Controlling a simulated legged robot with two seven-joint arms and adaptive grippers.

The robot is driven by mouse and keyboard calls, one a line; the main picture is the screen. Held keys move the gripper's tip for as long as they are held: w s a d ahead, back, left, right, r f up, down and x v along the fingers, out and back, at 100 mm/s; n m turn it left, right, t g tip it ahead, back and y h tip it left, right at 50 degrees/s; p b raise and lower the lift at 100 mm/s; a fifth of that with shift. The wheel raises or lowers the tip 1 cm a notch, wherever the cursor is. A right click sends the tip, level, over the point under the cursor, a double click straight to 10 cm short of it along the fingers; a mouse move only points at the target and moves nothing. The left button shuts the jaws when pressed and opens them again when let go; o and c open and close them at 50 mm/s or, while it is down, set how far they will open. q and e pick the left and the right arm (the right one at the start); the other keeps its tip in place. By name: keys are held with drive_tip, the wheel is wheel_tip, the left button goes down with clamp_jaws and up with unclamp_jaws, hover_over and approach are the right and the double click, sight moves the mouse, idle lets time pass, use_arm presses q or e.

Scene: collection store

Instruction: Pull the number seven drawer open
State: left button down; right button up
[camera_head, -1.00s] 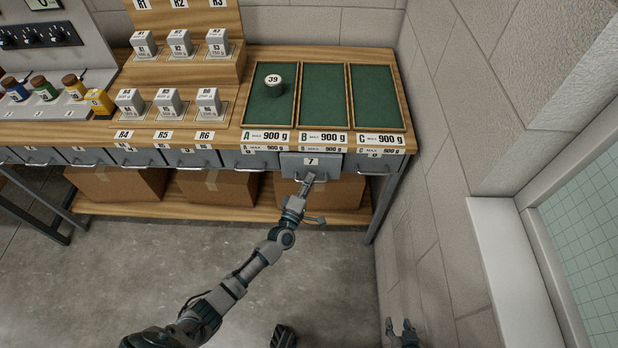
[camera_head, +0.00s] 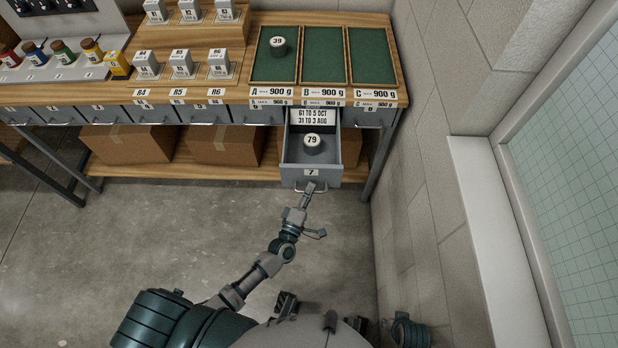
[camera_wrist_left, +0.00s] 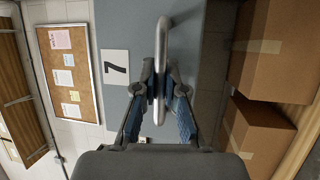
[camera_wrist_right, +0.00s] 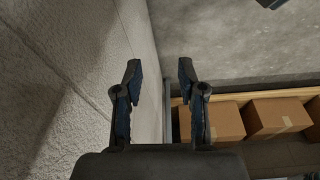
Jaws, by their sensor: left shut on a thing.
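The grey number seven drawer (camera_head: 311,173) stands pulled out from the bench in the head view. Its front bears a "7" label, which also shows in the left wrist view (camera_wrist_left: 116,67). Inside the drawer are a grey round weight marked 79 (camera_head: 312,145) and a white card (camera_head: 313,117) with printed lines. My left gripper (camera_head: 308,190) is shut on the drawer's handle (camera_wrist_left: 163,62), a metal bar. My right gripper (camera_wrist_right: 158,75) is open and empty in the right wrist view, beside the wall.
The bench (camera_head: 230,97) carries green trays, a weight marked 39 (camera_head: 278,46), several labelled blocks and colored jars. Cardboard boxes (camera_head: 222,144) sit on the shelf below. A block wall (camera_head: 420,170) stands close on the right. The floor before the bench is clear.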

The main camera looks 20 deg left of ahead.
use_arm(q)
drive_tip(key=shift+s+d+f, duration=0.15)
drive_tip(key=shift+s, duration=0.3)
drive_tip(key=shift+s+d+f, duration=0.15)
drive_tip(key=shift+s, duration=0.3)
use_arm(e)
drive_tip(key=shift+w+f, duration=0.1)
drive_tip(key=shift+f, duration=0.6)
use_arm(q)
drive_tip(key=c, duration=1.4)
unclamp_jaws()
drive_tip(key=shift+c, duration=0.2)
drive_tip(key=shift+o, duration=1.1)
drive_tip(key=shift+w, duration=0.1)
drive_tip(key=shift+w+r, duration=0.1)
use_arm(e)
drive_tip(key=shift+w, duration=0.1)
use_arm(q)
drive_tip(key=v, duration=1.2)
